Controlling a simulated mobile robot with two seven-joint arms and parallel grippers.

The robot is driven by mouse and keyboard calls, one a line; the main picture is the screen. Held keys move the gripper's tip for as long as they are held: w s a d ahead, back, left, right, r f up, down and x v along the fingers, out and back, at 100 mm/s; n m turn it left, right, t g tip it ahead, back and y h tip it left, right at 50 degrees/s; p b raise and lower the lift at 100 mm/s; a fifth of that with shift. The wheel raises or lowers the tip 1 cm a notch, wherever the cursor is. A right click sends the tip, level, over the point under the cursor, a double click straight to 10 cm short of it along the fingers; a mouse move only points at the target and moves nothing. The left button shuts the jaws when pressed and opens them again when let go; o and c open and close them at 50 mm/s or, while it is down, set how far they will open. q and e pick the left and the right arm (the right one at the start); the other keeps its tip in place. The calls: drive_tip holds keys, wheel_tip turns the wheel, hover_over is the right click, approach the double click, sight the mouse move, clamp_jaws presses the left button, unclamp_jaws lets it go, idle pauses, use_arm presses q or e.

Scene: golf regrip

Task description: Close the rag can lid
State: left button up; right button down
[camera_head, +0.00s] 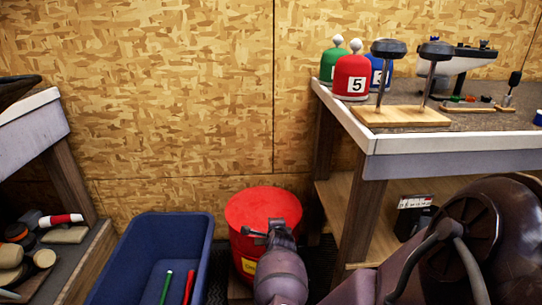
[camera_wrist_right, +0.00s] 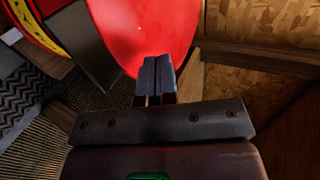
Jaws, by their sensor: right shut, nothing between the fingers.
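The red rag can (camera_head: 247,247) stands on the floor between the blue bin and the workbench, with a yellow label on its front. Its round red lid (camera_head: 262,204) lies over the top and looks roughly level; I cannot tell if it is fully seated. In the right wrist view the lid (camera_wrist_right: 145,25) fills the upper middle. My right gripper (camera_head: 268,233) is at the lid's near edge, shut and empty. Its fingertips (camera_wrist_right: 156,62) overlap the lid's edge in the wrist view; contact is unclear. My left gripper is not in view.
A blue bin (camera_head: 127,258) with a green and a red grip stands left of the can. The workbench (camera_head: 440,142) at right carries bell-shaped covers and a wooden stand. A shelf unit (camera_head: 72,262) is at far left. A plywood wall (camera_head: 170,90) stands behind.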

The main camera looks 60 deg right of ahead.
drive_tip(key=f, duration=0.3)
drive_tip(key=shift+s+a+f+b, duration=0.15)
drive_tip(key=shift+s+f+b, duration=0.1)
drive_tip(key=shift+b, duration=0.1)
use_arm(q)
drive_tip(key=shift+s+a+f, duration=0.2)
use_arm(e)
drive_tip(key=shift+a+f, duration=0.1)
drive_tip(key=shift+f, duration=0.05)
